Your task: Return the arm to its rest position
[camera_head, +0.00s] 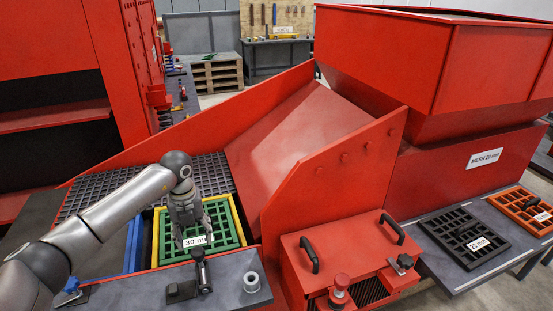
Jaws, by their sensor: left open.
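My left arm comes in from the lower left. Its gripper (191,238) points down in front of the green mesh screen (221,222) marked "30 mm". The gripper is open, with its fingers close to the label and the screen's near edge. A dark handle (202,270) stands just below the fingertips; I cannot tell whether they touch it. The green screen sits inside a yellow frame (240,221). My right gripper is not in view.
A red chute (290,140) and hopper (430,60) stand behind and right. A grey ledge (228,275) carries a small metal cylinder (251,281). A black screen (462,238) and an orange screen (522,210) lie on the right table. A handled red box (345,255) stands between.

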